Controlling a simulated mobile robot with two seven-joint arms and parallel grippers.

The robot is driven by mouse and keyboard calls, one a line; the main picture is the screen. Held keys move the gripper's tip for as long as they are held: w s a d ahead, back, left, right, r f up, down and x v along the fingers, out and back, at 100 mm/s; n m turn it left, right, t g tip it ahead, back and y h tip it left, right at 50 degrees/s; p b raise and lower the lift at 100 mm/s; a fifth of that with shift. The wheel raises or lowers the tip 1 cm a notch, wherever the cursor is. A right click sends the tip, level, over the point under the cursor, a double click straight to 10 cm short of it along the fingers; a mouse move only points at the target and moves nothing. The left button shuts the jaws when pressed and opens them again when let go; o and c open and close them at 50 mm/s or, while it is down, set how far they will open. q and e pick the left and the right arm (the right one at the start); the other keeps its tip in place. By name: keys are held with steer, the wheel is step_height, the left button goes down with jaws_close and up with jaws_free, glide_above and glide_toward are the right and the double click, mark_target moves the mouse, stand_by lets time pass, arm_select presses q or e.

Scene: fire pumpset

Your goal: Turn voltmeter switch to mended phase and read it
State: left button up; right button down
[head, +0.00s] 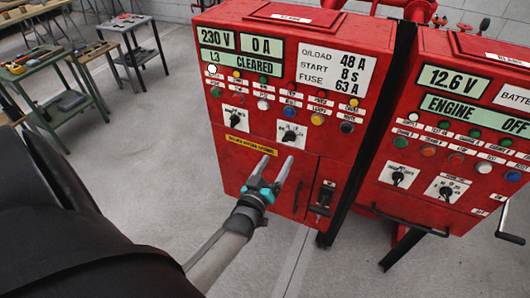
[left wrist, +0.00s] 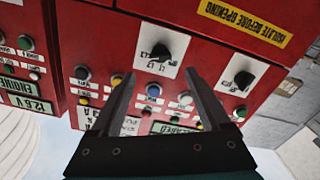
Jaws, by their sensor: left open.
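The left red panel (head: 270,170) has displays reading 230 V (head: 217,39), 0 A (head: 261,46) and L3 CLEARED (head: 240,62). It carries two black rotary switches on white plates, a left one (head: 236,121) and a right one (head: 290,134). Their labels are too small to tell which is the voltmeter switch. My left gripper (head: 278,158) is open and empty, just below the right switch in the head view. In the left wrist view, the panel is upside down; the fingers (left wrist: 160,77) point toward that switch (left wrist: 160,52), and the other switch (left wrist: 243,80) is to the right.
A second red panel (head: 455,150) stands to the right, showing 12.6 V and ENGINE OFF. Coloured lamps and buttons sit above the switches. A yellow label (head: 250,147) and a lever handle (head: 323,198) are lower on the left panel. Tool tables (head: 60,60) stand at back left.

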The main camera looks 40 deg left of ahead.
arm_select(q)
steer(key=v, duration=0.7)
stand_by(0.4)
steer(key=s+d+f+m+g+h+b, duration=0.1)
steer(key=s+d+f+m+g+b, duration=0.2)
steer(key=f, duration=0.9)
steer(key=s+d+f+g+h+b, duration=0.25)
steer(key=s+f+b, duration=0.25)
steer(key=f, duration=0.7)
steer(key=s+d+f+m+g+h+b, duration=0.1)
steer(key=s+d+f+m+g+b, duration=0.2)
steer(key=f, duration=0.9)
steer(key=s+f+m+g+b, duration=0.1)
steer(key=s+f+g+b, duration=0.3)
steer(key=s+f, duration=0.5)
steer(key=s+d+f+m+g+b, duration=0.1)
steer(key=s+f+g+b, duration=0.3)
steer(key=s+f, duration=0.6)
steer(key=s+m+b, duration=0.1)
steer(key=s, duration=0.3)
steer(key=shift+y, duration=0.25)
